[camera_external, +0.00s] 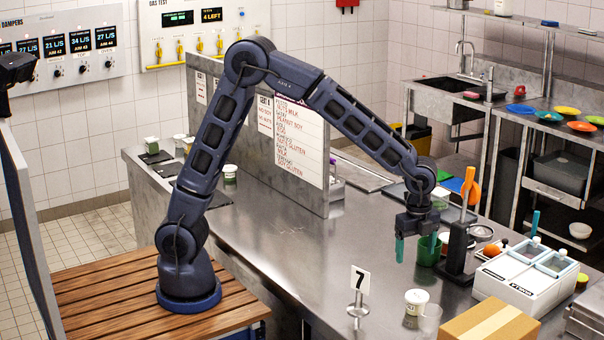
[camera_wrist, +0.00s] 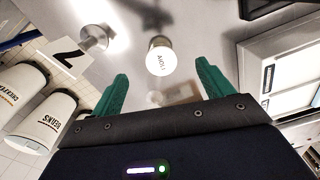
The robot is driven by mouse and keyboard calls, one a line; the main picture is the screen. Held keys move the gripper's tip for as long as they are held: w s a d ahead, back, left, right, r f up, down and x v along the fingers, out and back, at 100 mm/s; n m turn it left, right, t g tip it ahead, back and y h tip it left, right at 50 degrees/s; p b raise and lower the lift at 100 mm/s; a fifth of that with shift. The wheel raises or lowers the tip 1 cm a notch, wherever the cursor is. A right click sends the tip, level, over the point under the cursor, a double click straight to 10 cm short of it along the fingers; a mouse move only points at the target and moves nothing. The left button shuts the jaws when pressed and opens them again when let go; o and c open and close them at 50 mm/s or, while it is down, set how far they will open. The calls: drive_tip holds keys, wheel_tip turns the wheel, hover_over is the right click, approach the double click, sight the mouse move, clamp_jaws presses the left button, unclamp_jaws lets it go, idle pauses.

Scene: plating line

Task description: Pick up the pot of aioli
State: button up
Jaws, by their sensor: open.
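The aioli pot (camera_external: 416,302) is a small white tub standing upright on the steel counter near the front edge. In the wrist view the pot (camera_wrist: 161,58) shows the word AIOLI and lies ahead of the fingertips, in line with the gap between them. My gripper (camera_external: 417,248) points down above the counter with its teal fingers apart and nothing between them. It also shows in the wrist view (camera_wrist: 162,74), open. The pot is clear of the fingers.
A cardboard box (camera_external: 490,323), a white two-lidded container (camera_external: 527,276) and a dark stand with an orange top (camera_external: 457,245) are to the right. Counter left of the sign is bare.

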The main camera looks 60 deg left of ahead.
sight(418, 295)
drive_tip(key=shift+m, duration=0.5)
drive_tip(key=d+f, duration=0.1)
drive_tip(key=f, duration=0.3)
drive_tip(key=d+f, duration=0.1)
drive_tip(key=f, duration=0.3)
drive_tip(key=s+d+f, duration=0.1)
drive_tip(key=f, duration=0.4)
drive_tip(key=shift+d, duration=0.3)
drive_tip(key=c, duration=0.9)
drive_tip(key=shift+c, duration=0.2)
